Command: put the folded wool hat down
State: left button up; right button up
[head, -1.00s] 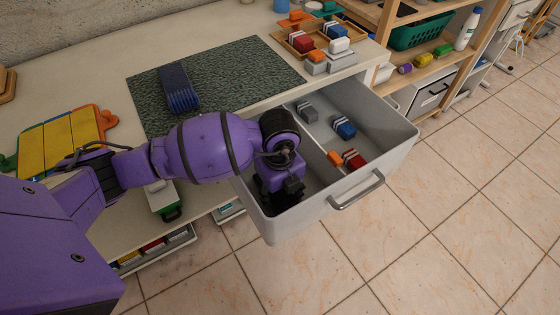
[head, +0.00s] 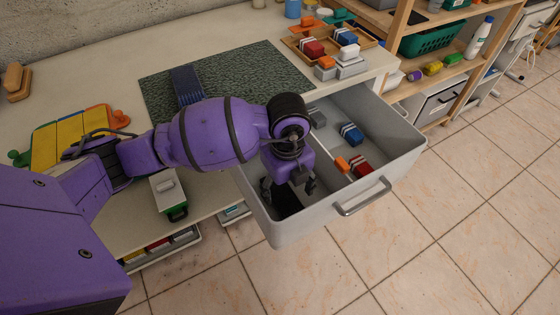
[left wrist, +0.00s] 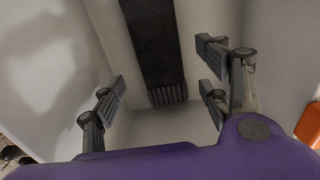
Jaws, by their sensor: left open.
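A black folded wool hat (head: 287,204) lies in the near left compartment of the open grey drawer (head: 345,207). In the left wrist view the hat (left wrist: 152,45) is a long dark strip with a ribbed end, lying flat on the drawer floor. My left gripper (head: 288,188) is over the hat, inside the drawer's outline, with its fingers spread. In the wrist view the open fingers (left wrist: 160,85) stand either side of the hat, clear of it. Part of the hat is hidden by the gripper in the head view. My right gripper is out of view.
A divider splits the drawer; an orange block (head: 341,163), a red bundle (head: 361,170), a blue bundle (head: 351,133) and a grey one lie beyond it. A dark blue ribbed folded item (head: 187,84) lies on the green mat (head: 245,75). A wooden tray (head: 291,43) stands behind.

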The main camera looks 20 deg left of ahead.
aim_at(286, 199)
pick_arm(q)
notch_tip(286, 199, up, 7)
